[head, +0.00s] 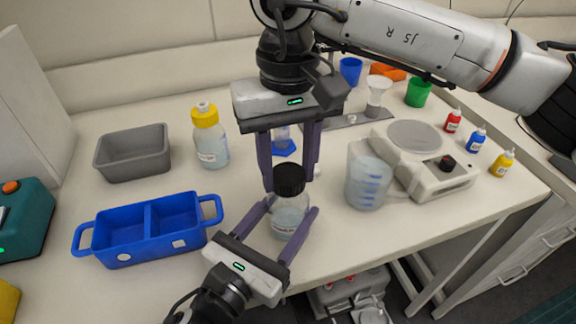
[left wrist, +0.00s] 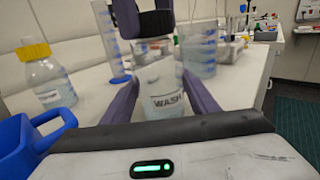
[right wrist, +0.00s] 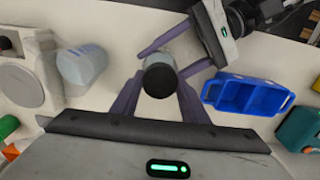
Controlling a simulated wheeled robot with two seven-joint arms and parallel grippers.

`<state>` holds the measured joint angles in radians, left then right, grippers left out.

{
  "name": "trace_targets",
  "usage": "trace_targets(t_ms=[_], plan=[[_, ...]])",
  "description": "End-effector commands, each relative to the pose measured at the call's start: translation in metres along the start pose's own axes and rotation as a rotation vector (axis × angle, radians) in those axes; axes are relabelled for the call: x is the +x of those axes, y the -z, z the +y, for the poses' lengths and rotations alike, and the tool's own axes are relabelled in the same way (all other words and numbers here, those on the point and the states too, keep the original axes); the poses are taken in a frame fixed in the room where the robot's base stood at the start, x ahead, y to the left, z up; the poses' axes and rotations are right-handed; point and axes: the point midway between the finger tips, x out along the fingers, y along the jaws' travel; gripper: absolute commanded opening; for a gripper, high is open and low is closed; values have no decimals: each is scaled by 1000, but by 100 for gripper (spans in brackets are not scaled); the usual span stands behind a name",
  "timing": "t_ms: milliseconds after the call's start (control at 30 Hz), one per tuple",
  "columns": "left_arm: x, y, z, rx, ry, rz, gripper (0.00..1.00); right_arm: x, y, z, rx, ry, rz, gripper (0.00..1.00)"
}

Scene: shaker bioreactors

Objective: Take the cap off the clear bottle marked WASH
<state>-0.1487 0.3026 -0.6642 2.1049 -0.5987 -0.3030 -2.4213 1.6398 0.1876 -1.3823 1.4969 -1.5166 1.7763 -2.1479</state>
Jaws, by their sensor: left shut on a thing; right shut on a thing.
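The clear bottle marked WASH (head: 290,218) stands upright near the table's front edge, and its label (left wrist: 168,101) reads in the left wrist view. My left gripper (head: 292,209) is shut around the bottle's body from the front. The black ribbed cap (head: 289,179) is at the bottle's mouth. My right gripper (head: 289,184) reaches down from above and is shut on the cap, one finger on each side. The cap also shows from above in the right wrist view (right wrist: 160,80). I cannot tell whether the cap is loosened.
A blue two-part tray (head: 148,230) and a yellow-capped bottle (head: 210,140) stand to the left, with a grey bin (head: 132,153) behind. A clear beaker (head: 367,185) and a white scale (head: 440,172) stand close on the right. Small dropper bottles (head: 477,139) are farther right.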

Motion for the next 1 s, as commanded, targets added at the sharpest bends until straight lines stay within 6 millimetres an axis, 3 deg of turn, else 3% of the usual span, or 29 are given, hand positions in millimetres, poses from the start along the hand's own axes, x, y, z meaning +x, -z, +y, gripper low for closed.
trace_targets(t_ms=[100,300,467,733,767,800,867,1000], plan=[[0,0,0,-1,-1,1,0,0,0,0,-264,0,0,14],[0,0,0,-1,-1,1,0,0,0,0,-620,0,0,14],[0,0,0,-1,-1,1,0,0,0,0,-731,0,0,14],[0,0,0,0,-1,1,0,0,0,0,-737,0,0,14],[0,0,0,0,-1,1,0,0,0,0,-737,0,0,42],[0,0,0,0,-1,1,0,0,0,0,-736,0,0,49],[0,0,0,0,-1,1,0,0,0,0,-736,0,0,59],[0,0,0,0,-1,1,0,0,0,0,-735,0,0,59]])
